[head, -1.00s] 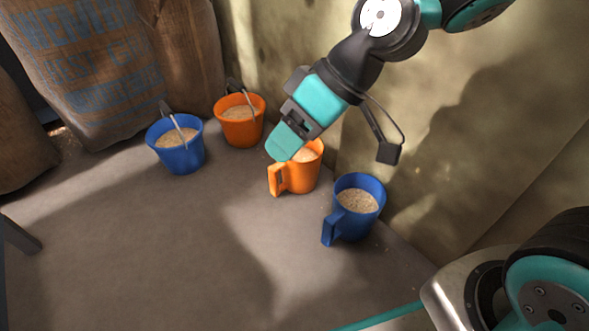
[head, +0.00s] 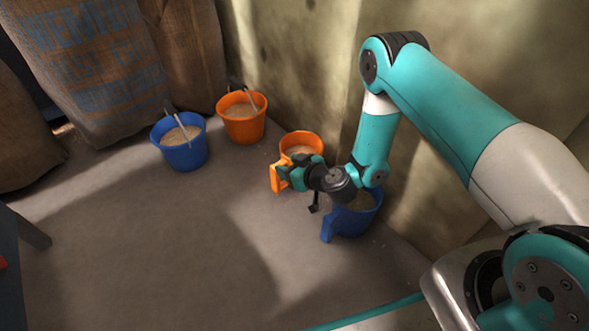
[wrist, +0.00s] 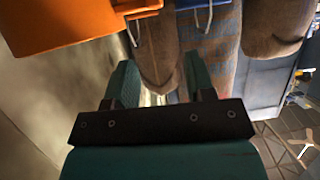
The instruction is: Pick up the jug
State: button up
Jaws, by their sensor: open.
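The orange jug (head: 302,144) stands upright by the wall, with grain inside and its square handle (head: 276,180) toward the front left. My gripper (head: 294,172) is low in front of it, by the handle, and hides part of its body. In the wrist view my gripper (wrist: 162,82) is open, with nothing seen between its fingers. The wrist picture looks upside down; a large orange surface (wrist: 60,28), which looks like the jug, lies at its top left, outside the fingers. A blue jug (head: 346,222) with a handle stands closer, partly hidden by my arm.
A blue bucket (head: 181,155) and an orange bucket (head: 241,126), both holding grain, stand farther left. Large sacks (head: 95,75) stand behind them. The wall (head: 300,70) is close behind the jugs. The floor (head: 150,240) at front left is clear.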

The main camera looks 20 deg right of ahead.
jog(key=b, duration=0.5)
send_near(278, 180)
jog(key=x, duration=0.4)
jog(key=shift+w+f, duration=0.1)
jog(key=shift+f, duration=0.1)
jog(key=shift+w+a+b, duration=0.45)
jog(key=shift+w, duration=0.3)
jog(key=shift+w+a+f, duration=0.1)
jog(key=shift+w, duration=0.2)
jog(key=b+x, duration=0.3)
jog(key=x, duration=0.1)
jog(key=shift+f, duration=0.15)
jog(key=shift+w+a, duration=0.2)
jog(key=shift+w, duration=0.2)
grip_shut()
